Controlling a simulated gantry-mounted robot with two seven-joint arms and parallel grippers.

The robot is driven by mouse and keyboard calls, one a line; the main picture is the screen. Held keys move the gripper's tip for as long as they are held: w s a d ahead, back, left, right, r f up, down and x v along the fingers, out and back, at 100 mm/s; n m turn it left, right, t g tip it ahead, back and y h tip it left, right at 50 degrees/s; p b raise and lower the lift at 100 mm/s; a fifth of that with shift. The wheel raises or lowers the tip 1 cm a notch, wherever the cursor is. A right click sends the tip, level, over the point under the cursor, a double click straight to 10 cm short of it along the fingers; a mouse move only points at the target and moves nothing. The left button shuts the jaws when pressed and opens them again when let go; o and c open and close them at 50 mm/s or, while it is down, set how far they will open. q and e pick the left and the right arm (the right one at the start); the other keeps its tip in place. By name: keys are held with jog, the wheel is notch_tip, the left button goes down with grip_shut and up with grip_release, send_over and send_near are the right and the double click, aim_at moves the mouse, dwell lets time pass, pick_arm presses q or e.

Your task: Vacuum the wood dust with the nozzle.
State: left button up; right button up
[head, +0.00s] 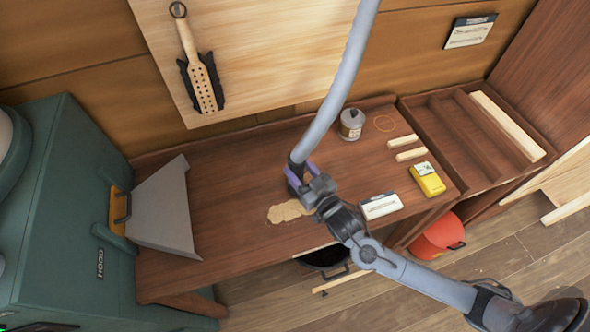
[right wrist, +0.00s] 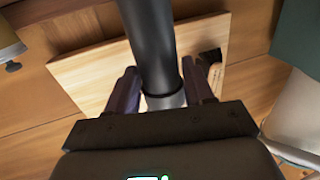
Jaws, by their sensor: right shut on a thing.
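The wood dust (head: 287,211) is a pale tan patch on the dark brown bench. The nozzle (head: 294,177) is the dark end of a grey hose (head: 345,75) that comes down from the top of the head view. My right gripper (head: 306,178) is shut on the nozzle, just above the dust's upper right edge. In the right wrist view the purple-grey fingers (right wrist: 164,92) flank the dark tube (right wrist: 150,45) with its grey collar. The nozzle's mouth is hidden, so I cannot tell whether it touches the bench. My left gripper is not in view.
A green machine (head: 70,200) with a grey sloped chute (head: 165,212) stands left. A tin (head: 352,123), wooden strips (head: 407,147), a yellow box (head: 427,179) and a white labelled box (head: 380,206) lie right. The bench (head: 225,200) is clear left of the dust.

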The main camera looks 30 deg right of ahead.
jog(key=s+d+p, duration=0.1)
jog(key=d+p, duration=0.1)
jog(key=d, duration=0.4)
jog(key=shift+s+d, duration=0.15)
jog(key=shift+s, duration=0.1)
dwell(0.6)
jog(key=shift+s+r, duration=0.1)
jog(key=shift+s, duration=0.05)
dwell(0.3)
jog(key=s+a+p, duration=0.1)
jog(key=s+p, duration=0.3)
jog(key=s, duration=0.2)
jog(key=shift+s+a, duration=0.15)
jog(key=shift+a, duration=0.1)
dwell(0.6)
jog(key=shift+a, duration=0.15)
dwell(0.3)
